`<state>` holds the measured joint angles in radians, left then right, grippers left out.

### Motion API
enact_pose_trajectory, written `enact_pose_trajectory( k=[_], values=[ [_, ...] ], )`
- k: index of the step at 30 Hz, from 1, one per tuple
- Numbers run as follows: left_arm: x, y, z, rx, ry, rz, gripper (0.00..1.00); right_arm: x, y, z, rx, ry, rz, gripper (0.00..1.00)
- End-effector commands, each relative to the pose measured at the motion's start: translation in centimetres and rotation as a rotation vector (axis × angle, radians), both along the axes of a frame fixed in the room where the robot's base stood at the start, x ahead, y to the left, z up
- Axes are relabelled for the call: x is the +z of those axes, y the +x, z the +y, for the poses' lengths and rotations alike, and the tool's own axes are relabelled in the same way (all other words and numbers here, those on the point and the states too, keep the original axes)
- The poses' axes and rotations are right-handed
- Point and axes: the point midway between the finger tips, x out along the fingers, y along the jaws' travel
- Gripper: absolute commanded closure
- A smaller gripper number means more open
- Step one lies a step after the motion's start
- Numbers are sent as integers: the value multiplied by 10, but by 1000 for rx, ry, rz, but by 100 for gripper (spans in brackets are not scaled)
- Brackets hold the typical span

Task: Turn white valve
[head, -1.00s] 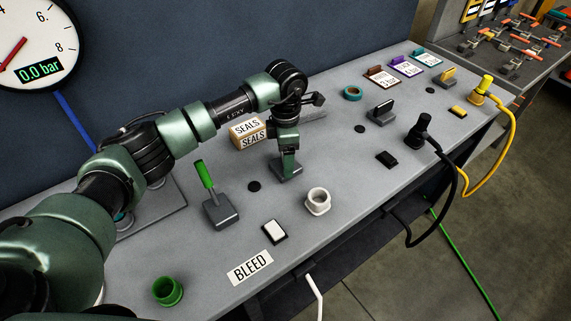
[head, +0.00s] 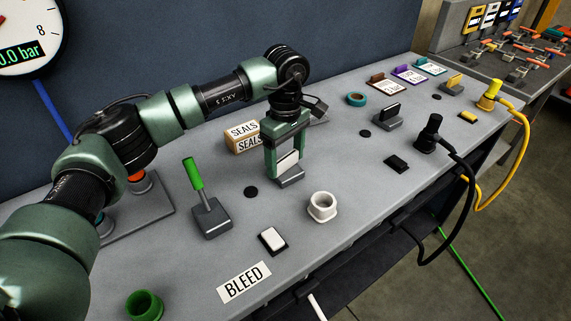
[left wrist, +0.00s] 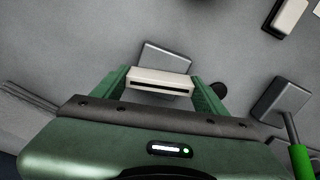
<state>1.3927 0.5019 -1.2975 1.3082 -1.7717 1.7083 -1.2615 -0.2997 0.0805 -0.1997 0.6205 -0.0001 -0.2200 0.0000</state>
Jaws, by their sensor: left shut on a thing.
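The white valve's handle (head: 288,161) stands on a small grey base (head: 291,178) on the bench, behind the white socket and right of the green-handled lever. My left gripper (head: 285,163) points down from above with its two fingers on either side of the handle, shut on it. In the left wrist view the white handle (left wrist: 160,82) spans between the green fingers, and its grey base (left wrist: 165,57) shows beyond it. My right gripper is not in view.
A green-handled lever (head: 196,177) and a box marked SEALS (head: 241,138) stand close to my left gripper. A white socket (head: 322,206), a white-topped switch (head: 271,240) and a dark-handled valve (head: 388,116) are nearby. A gauge (head: 25,35) hangs at upper left.

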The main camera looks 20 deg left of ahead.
Motion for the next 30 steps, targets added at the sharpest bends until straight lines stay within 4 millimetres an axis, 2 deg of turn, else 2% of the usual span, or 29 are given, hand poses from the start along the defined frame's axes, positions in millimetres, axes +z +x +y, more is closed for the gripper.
enact_pose_trajectory(
  k=[12, 29, 30],
  values=[
    [0, 0, 0, -190, -1, 0, 68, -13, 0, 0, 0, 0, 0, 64],
    [1, 0, 0, -219, -1, -1, 68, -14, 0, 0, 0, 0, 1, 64],
    [1, 0, 0, -219, -1, -1, 19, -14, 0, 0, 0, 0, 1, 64]
  ],
)
